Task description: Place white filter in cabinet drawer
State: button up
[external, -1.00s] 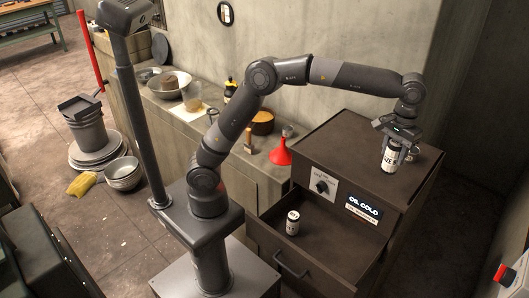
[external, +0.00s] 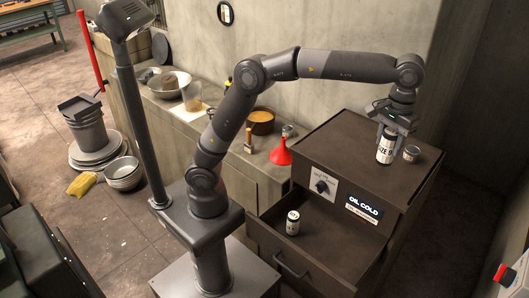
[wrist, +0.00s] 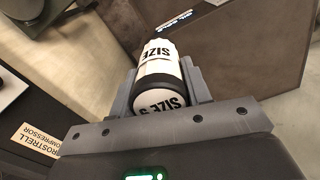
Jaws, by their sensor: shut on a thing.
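A white filter (external: 385,150) with black ends and black "SIZE 9" lettering is upright in my gripper (external: 388,138). My gripper is shut on it at the cabinet's top; I cannot tell whether its bottom touches. In the wrist view the filter (wrist: 158,55) is between the two grey fingers (wrist: 160,88). The dark brown cabinet (external: 350,140) has a pulled-out drawer (external: 268,238), lower left of my gripper. Another white filter (external: 292,224) with black ends stands upright inside the drawer.
A small can (external: 411,153) stands on the cabinet top just right of the held filter. A red funnel (external: 281,152) and a brown pot (external: 261,122) are on the counter to the left. The drawer has bare floor around its filter.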

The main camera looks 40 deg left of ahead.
jog(key=s+a, duration=0.3)
jog(key=s, duration=0.3)
send_over(339, 259)
notch_tip(339, 259, down, 46)
jog(key=shift+r, duration=0.2)
jog(key=shift+f, duration=0.1)
jog(key=o, duration=1)
notch_tip(339, 259, up, 12)
jog(key=shift+r, duration=0.15)
